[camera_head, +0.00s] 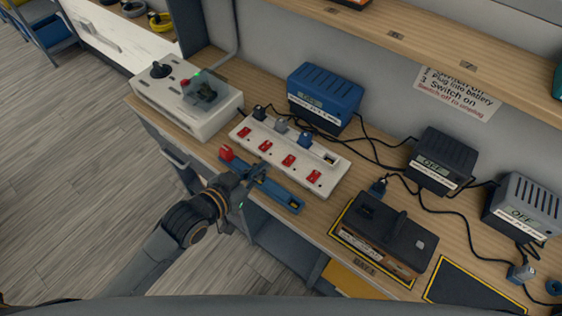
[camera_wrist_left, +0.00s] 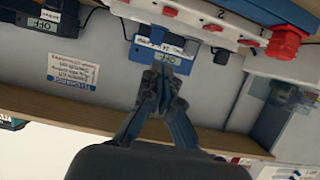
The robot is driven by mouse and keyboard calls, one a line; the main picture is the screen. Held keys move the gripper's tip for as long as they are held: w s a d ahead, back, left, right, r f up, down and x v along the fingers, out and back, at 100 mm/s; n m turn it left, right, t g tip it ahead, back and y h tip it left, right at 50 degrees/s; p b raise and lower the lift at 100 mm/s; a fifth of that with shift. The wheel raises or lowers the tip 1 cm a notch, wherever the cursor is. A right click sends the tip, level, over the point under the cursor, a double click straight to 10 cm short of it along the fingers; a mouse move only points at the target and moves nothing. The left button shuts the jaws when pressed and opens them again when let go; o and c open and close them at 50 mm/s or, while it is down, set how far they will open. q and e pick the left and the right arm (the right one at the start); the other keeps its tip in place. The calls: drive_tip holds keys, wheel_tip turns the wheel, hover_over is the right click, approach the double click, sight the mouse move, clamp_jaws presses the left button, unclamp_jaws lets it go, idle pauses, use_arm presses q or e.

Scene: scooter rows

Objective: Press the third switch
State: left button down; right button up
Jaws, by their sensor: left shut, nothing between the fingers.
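A white power strip (camera_head: 256,128) lies at a slant on the bench, with a row of several red switches along its near side. The third red switch from the left (camera_head: 289,160) shows unobstructed in the head view. My left gripper (camera_head: 262,168) is shut and empty, at the near side of the strip, over a blue rail with a red block (camera_head: 226,153) at its left end. In the left wrist view, the shut fingertips (camera_wrist_left: 161,82) point toward a blue unit with a label (camera_wrist_left: 158,52). The white strip with red switches (camera_wrist_left: 212,27) runs across the top. My right gripper is out of view.
Black, grey and blue plugs sit in the strip's back row. A blue charger (camera_head: 325,97) stands behind it. A white joystick box (camera_head: 186,95) is left; a dark battery (camera_head: 384,238) and two chargers reading OFF (camera_head: 442,160) are right. A shelf (camera_head: 430,50) overhangs behind.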

use_arm(q)
drive_tip(key=p, duration=0.1)
hover_over(291, 159)
drive_tip(key=s+a, duration=0.2)
drive_tip(key=s, duration=0.1)
wheel_tip(291, 159, down, 3)
drive_tip(key=shift+w+f, duration=0.15)
drive_tip(key=f, duration=0.2)
drive_tip(key=shift+s+a+f, duration=0.25)
drive_tip(key=shift+f, duration=0.15)
drive_tip(key=shift+s+a+f+p, duration=0.15)
drive_tip(key=shift+f+p, duration=0.15)
drive_tip(key=shift+f, duration=0.3)
drive_tip(key=shift+f, duration=0.55)
drive_tip(key=shift+s+r, duration=0.1)
drive_tip(key=shift+r, duration=0.15)
drive_tip(key=shift+r+p, duration=0.7)
